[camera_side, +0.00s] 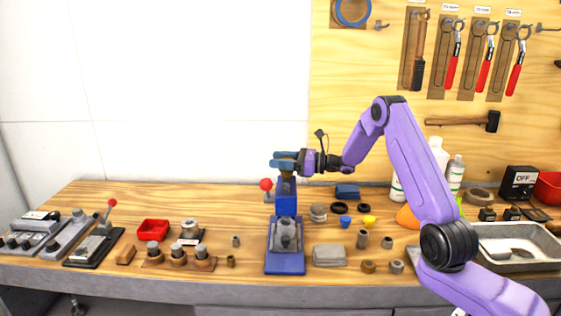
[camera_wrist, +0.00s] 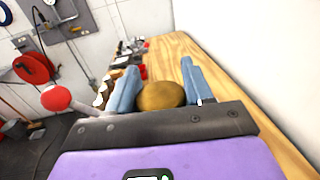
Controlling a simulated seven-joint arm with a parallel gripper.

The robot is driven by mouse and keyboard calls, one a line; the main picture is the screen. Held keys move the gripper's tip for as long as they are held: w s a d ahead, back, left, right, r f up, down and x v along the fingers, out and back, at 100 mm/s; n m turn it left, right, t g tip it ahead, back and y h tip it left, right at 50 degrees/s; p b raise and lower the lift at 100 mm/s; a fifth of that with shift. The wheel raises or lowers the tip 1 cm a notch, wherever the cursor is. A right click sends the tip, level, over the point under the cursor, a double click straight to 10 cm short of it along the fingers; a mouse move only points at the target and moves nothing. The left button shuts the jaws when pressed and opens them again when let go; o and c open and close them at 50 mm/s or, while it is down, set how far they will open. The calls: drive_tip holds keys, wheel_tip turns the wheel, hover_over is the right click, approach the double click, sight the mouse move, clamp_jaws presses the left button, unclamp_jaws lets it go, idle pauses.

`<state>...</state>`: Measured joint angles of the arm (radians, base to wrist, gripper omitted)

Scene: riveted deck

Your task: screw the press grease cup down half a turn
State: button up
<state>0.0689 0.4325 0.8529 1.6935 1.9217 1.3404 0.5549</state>
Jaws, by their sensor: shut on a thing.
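The press (camera_side: 286,204) is a blue upright machine on the bench, with a grey part at its base and a red ball on a lever at its left. The grease cup (camera_wrist: 160,96) is a round, brass-coloured knob at the top of the press. My gripper (camera_side: 284,160) reaches in level from the right at the press top. In the wrist view, its two blue fingers (camera_wrist: 160,88) stand on either side of the cup and are shut on it. The cup's lower part and its thread are hidden.
The red ball (camera_wrist: 56,98) of the lever is close to the left of my gripper. A red tray (camera_side: 153,230) and a holder with several knobs (camera_side: 179,257) lie left of the press. Small rings, cups and a grey block (camera_side: 329,255) lie to its right.

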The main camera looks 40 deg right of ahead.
drive_tip(key=shift+w+d+m+t+h, duration=0.15)
drive_tip(key=shift+m+t+h, duration=0.55)
drive_tip(key=shift+h, duration=0.4)
drive_tip(key=shift+d+m+t+h, duration=0.1)
drive_tip(key=shift+m+t+h, duration=0.4)
drive_tip(key=shift+m+h, duration=0.5)
drive_tip(key=shift+r, duration=0.1)
drive_tip(key=o, duration=1)
drive_tip(key=shift+c, duration=0.2)
drive_tip(key=v, duration=1.7)
drive_tip(key=shift+s, duration=0.3)
drive_tip(key=shift+a, duration=0.1)
